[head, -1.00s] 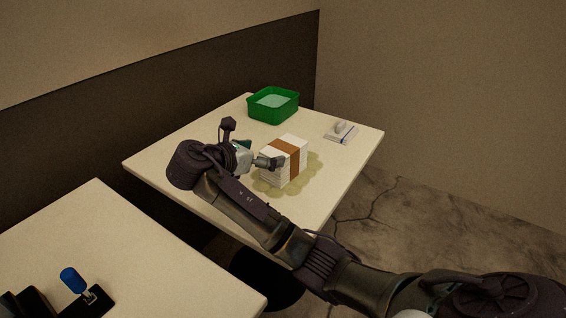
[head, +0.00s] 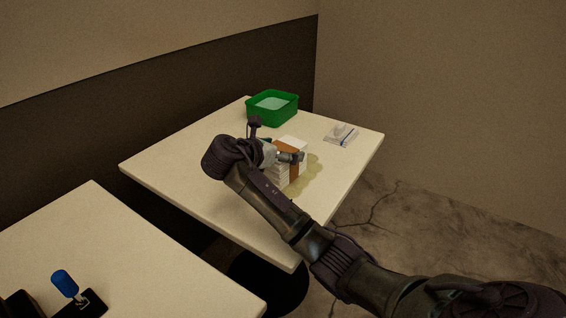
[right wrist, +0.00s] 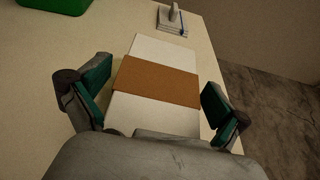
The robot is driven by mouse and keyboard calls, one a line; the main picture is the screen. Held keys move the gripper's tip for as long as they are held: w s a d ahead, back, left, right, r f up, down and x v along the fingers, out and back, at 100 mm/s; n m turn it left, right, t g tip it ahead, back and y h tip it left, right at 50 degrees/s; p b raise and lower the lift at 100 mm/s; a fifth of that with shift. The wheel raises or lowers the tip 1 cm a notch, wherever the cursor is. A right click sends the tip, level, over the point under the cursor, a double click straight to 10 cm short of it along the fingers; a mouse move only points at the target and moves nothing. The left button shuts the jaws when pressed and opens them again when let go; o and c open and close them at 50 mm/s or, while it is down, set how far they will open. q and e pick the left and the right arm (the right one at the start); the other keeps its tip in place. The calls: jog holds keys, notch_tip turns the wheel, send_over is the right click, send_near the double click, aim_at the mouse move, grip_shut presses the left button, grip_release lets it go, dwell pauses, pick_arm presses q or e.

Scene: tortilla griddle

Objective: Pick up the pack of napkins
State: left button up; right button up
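The pack of napkins (head: 291,175) is a white stack with a brown band, standing on the far table. My right gripper (head: 284,152) is at the pack in the head view, partly covering it. In the right wrist view the pack (right wrist: 154,80) lies between the two spread fingers of my right gripper (right wrist: 158,100). The gripper is open, with a visible gap at the left finger and little or no gap at the right one. I cannot tell whether the right finger touches the pack. My left gripper is not in view.
A green tub (head: 273,108) stands at the table's back corner, behind the pack. A small white holder (head: 341,135) stands near the right edge. The far table (head: 180,165) is bare on its left. A nearer table (head: 110,240) carries a blue-handled item (head: 66,284).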

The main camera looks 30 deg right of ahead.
jog(key=c, duration=1)
jog(key=shift+c, duration=0.2)
